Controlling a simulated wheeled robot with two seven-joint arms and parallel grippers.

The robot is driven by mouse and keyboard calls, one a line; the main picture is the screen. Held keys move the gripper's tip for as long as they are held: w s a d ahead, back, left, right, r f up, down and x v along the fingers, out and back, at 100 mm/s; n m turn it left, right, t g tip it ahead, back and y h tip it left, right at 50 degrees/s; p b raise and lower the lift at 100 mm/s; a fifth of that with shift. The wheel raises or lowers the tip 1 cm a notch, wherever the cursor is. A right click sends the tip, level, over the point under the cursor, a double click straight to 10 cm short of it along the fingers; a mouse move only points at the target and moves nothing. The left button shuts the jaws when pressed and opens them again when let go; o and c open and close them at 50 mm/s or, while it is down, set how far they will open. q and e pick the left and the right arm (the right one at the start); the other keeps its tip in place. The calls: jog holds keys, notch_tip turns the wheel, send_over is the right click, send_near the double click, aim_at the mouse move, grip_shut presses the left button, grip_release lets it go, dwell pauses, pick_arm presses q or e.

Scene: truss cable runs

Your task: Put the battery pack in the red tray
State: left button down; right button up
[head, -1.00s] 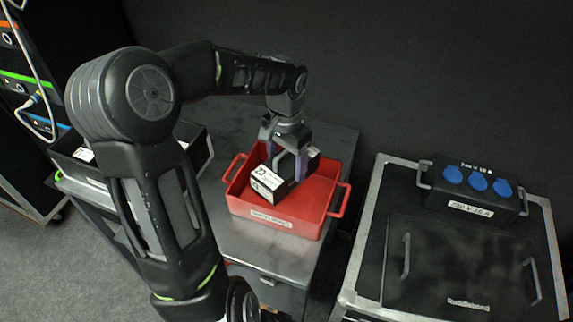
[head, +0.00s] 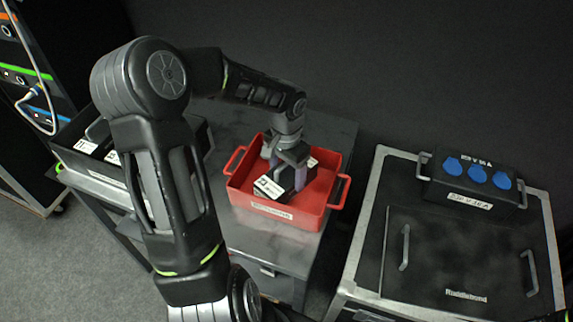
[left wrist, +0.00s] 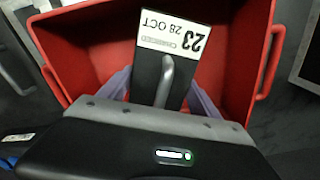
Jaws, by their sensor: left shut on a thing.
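The battery pack (head: 272,187) is a black block with white labels, and it sits low inside the red tray (head: 268,211). My left gripper (head: 289,175) is shut on the pack from above, with its fingers down inside the tray. In the left wrist view the pack (left wrist: 155,78) shows its grey handle and a white label reading 23, 28 OCT, between the two purple fingers (left wrist: 158,92). The tray walls (left wrist: 238,60) surround it. Whether the pack touches the tray floor cannot be told. My right gripper is out of view.
The red tray stands on a grey cart top (head: 225,118). A black bin (head: 88,165) with white-labelled items is at the left, behind my arm. A flight case (head: 455,260) with a blue-socket power box (head: 475,180) stands at the right.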

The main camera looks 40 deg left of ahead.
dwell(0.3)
pick_arm(q)
jog(key=shift+c, duration=0.7)
grip_release()
jog(key=shift+f, duration=0.1)
notch_tip(320, 180, up, 12)
jog(key=shift+r+b, duration=0.15)
jog(key=shift+b, duration=0.2)
